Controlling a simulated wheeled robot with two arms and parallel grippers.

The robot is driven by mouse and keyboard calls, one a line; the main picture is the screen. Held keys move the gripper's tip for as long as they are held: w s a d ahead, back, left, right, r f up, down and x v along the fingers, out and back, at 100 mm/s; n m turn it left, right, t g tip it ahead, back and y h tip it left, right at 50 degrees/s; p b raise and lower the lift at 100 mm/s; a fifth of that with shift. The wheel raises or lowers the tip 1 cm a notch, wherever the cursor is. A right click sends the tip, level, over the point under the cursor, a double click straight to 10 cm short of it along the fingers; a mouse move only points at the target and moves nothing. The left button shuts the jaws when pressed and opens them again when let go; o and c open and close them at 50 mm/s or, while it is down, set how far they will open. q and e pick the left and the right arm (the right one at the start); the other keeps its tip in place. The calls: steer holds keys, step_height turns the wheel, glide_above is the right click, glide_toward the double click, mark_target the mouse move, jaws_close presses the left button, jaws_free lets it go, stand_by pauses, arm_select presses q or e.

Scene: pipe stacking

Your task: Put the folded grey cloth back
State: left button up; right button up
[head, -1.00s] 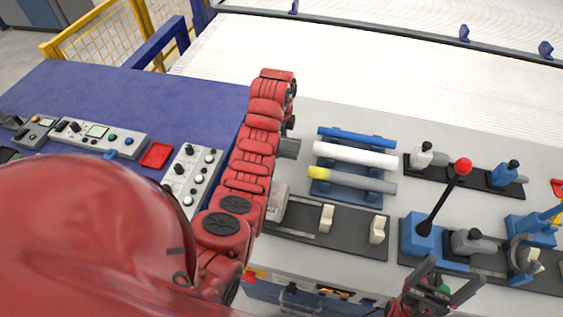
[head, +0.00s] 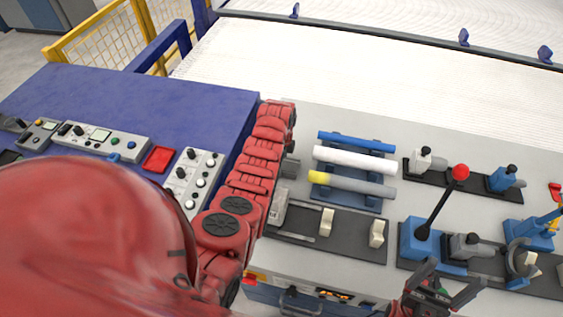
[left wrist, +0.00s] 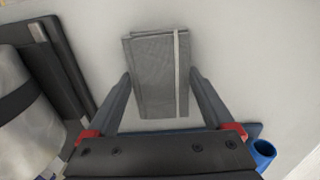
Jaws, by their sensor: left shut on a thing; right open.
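The folded grey cloth (left wrist: 160,75) is a flat grey rectangle with a pale stripe along its right side. In the left wrist view it sits between the two fingers of my left gripper (left wrist: 163,97), which is shut on it. The pale worktop is behind it; I cannot tell whether the cloth touches it. In the head view my red left arm hides most of that gripper. A small grey piece (head: 290,167) shows at the arm's right side, too small to identify surely. My right gripper (head: 443,288) is open and empty at the bottom, near the worktop's front edge.
A blue rack (head: 345,198) holds blue, white and yellow-grey pipes right of my left arm. A dark fixture plate (head: 345,240) lies in front. Clamps and a red-knobbed lever (head: 432,208) stand at right. Control boxes (head: 98,137) sit on the blue table (head: 140,110).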

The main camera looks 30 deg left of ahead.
arm_select(q)
steer(key=shift+f, duration=0.25)
steer(key=o, duration=0.9)
steer(key=shift+r, duration=0.1)
steer(key=shift+r, duration=0.1)
